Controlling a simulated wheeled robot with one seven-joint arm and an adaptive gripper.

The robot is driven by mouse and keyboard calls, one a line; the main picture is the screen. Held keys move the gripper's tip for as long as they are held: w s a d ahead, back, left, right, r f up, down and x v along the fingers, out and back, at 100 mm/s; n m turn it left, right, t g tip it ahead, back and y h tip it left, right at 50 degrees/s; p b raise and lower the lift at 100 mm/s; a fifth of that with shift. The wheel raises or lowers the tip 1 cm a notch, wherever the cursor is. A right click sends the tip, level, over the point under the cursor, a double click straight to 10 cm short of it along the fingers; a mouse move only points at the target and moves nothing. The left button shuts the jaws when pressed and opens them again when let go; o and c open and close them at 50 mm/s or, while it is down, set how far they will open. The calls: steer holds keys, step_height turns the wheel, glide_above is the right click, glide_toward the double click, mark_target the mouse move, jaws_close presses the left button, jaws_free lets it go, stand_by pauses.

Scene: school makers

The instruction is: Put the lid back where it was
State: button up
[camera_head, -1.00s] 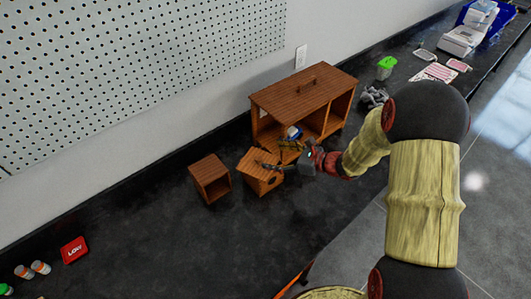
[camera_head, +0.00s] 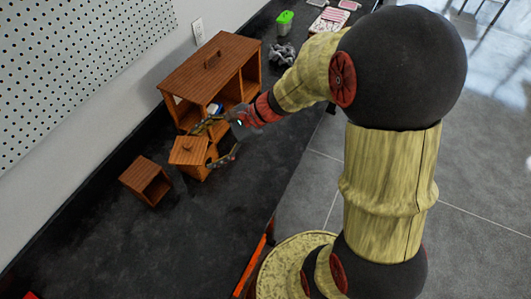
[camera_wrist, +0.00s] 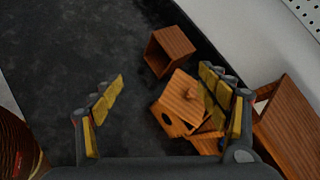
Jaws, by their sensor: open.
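A small wooden box (camera_head: 193,172) stands on the dark counter, with a square lid (camera_head: 180,157) carrying a round knob on top. In the wrist view the lid (camera_wrist: 179,84) and its knob show beside the right finger, and the box's round hole (camera_wrist: 168,119) faces the camera. Whether the lid is fully seated is unclear. My gripper (camera_head: 214,142) is open and empty, just right of the box in the head view. In the wrist view my gripper (camera_wrist: 160,88) has its fingers wide apart, the right one overlapping part of the lid.
A larger open-fronted wooden cabinet (camera_head: 190,73) with a top handle stands behind, holding a blue-and-white item. A small open wooden box (camera_head: 135,176) sits to the left. A green-lidded container (camera_head: 284,22) and a grey crumpled object (camera_head: 281,54) lie farther back. The front counter is clear.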

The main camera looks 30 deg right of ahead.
steer(key=s+r+n+g+h, duration=0.1)
steer(key=s+r+n+h, duration=0.15)
steer(key=s+n, duration=0.2)
steer(key=s+r+n+g+h, duration=0.1)
steer(key=s+r+n, duration=0.25)
steer(key=s, duration=0.25)
steer(key=s+d+r+n+t+h, duration=0.3)
steer(key=s+d+r+n+h, duration=0.3)
steer(key=s+d+n, duration=0.2)
steer(key=shift+s+d+r+n+t, duration=0.15)
steer(key=shift+d+r+n+t, duration=0.2)
steer(key=shift+d, duration=0.3)
